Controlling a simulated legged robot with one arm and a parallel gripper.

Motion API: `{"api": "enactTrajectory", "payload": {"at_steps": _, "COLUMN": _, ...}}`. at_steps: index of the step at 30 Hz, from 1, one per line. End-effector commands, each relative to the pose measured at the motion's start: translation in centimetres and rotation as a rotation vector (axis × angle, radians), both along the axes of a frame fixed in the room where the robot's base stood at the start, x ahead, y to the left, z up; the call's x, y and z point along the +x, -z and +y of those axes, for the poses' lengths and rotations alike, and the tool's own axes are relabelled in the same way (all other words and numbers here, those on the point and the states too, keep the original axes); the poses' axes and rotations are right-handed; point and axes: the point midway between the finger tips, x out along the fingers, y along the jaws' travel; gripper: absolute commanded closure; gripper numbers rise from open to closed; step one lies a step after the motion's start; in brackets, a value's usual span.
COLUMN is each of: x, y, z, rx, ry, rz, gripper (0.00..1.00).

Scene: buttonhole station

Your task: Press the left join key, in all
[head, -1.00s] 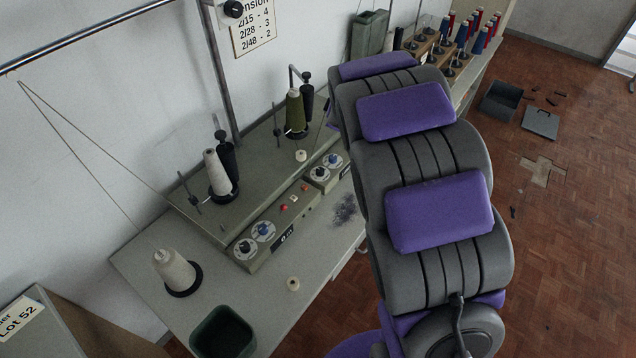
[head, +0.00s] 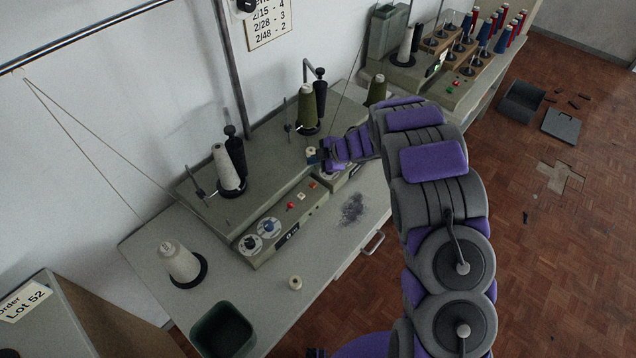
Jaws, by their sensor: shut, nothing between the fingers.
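The near control panel (head: 262,243) on the grey bench has two dials at its left end and a row of small keys. A red key (head: 290,206), a pale key (head: 301,197) and another reddish key (head: 312,188) show in that row. No readable label tells which one is the left join key. My gripper (head: 318,160) is over the second panel, up and right of these keys and apart from them. It is small in view, shut and empty. My gripper and arm hide most of the second panel, including its dials.
Thread cones (head: 228,168) on spindles stand behind the panels.

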Motion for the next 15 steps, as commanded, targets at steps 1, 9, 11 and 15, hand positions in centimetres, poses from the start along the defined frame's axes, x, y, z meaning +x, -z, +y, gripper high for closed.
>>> {"api": "enactTrajectory", "payload": {"at_steps": 1, "x": -0.02, "y": 0.02, "z": 0.02, "rx": 0.000, "ry": -0.001, "rz": 0.001, "gripper": 1.00}}
{"api": "enactTrajectory", "payload": {"at_steps": 9, "x": 0.04, "y": 0.06, "z": -0.03, "rx": -0.001, "ry": 0.001, "rz": 0.001, "gripper": 1.00}}
{"api": "enactTrajectory", "payload": {"at_steps": 11, "x": 0.04, "y": 0.16, "z": -0.04, "rx": -0.001, "ry": 0.001, "rz": 0.001, "gripper": 1.00}}
{"api": "enactTrajectory", "payload": {"at_steps": 15, "x": 0.04, "y": 0.71, "z": -0.05, "rx": -0.001, "ry": 0.001, "rz": 0.001, "gripper": 1.00}}
